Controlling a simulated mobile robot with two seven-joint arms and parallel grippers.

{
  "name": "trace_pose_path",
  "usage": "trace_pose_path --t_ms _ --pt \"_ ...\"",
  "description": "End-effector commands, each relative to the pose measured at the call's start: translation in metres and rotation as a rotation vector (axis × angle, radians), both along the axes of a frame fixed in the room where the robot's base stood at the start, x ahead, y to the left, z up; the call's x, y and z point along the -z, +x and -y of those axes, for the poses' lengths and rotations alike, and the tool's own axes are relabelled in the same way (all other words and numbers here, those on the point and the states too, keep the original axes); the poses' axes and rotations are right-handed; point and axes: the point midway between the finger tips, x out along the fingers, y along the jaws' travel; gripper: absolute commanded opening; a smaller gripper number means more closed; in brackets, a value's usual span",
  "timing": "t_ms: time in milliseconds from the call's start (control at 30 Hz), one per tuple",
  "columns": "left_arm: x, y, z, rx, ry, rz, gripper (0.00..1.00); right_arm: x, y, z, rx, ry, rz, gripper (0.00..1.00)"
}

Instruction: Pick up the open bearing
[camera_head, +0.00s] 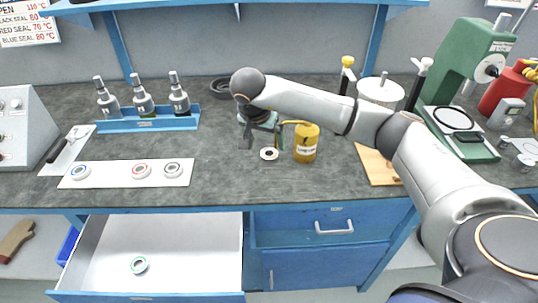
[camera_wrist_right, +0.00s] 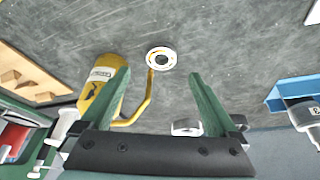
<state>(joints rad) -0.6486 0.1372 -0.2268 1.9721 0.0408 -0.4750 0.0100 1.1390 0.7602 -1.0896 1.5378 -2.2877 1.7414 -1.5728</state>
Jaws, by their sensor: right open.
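A pale ring-shaped bearing (camera_head: 269,154) lies flat on the bench just left of the yellow oil can. It also shows in the right wrist view (camera_wrist_right: 161,58), ahead of the fingertips; I cannot read its seal type. My right gripper (camera_head: 263,138) is above and just behind it, pointing down. In the wrist view my right gripper (camera_wrist_right: 158,76) has its two green fingers spread, with nothing held. Three more bearings lie on a white strip: one blue-ringed (camera_head: 81,172), one red-ringed (camera_head: 140,171), one darker (camera_head: 173,170). A green-ringed bearing (camera_head: 139,265) lies in the open drawer.
The yellow oil can (camera_head: 306,145) with its spout stands close to my right gripper. A blue rack (camera_head: 150,124) holds three bottles at left. A wooden board (camera_head: 378,168) and a green press (camera_head: 466,70) are at right. The open drawer (camera_head: 190,250) sticks out in front.

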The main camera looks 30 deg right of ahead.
Motion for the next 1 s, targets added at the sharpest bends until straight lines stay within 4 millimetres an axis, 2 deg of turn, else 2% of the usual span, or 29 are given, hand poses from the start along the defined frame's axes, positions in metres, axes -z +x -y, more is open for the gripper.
trace_pose_path --t_ms 233,500,800,1000 --pt "0.001 -0.001 0.000 0.002 0.001 -0.003 1.00 0.020 0.004 0.005 0.000 0.002 -0.002 0.95" --pt "0.003 -0.001 0.000 0.002 0.001 -0.005 1.00 0.056 0.012 0.014 0.001 0.003 -0.001 0.95" --pt "0.003 -0.001 0.000 0.001 0.002 -0.006 1.00 0.060 0.013 0.016 -0.002 0.003 0.002 0.95" --pt "0.003 -0.001 0.000 0.001 0.002 -0.006 1.00 0.060 0.013 0.016 -0.001 0.002 0.002 0.74"
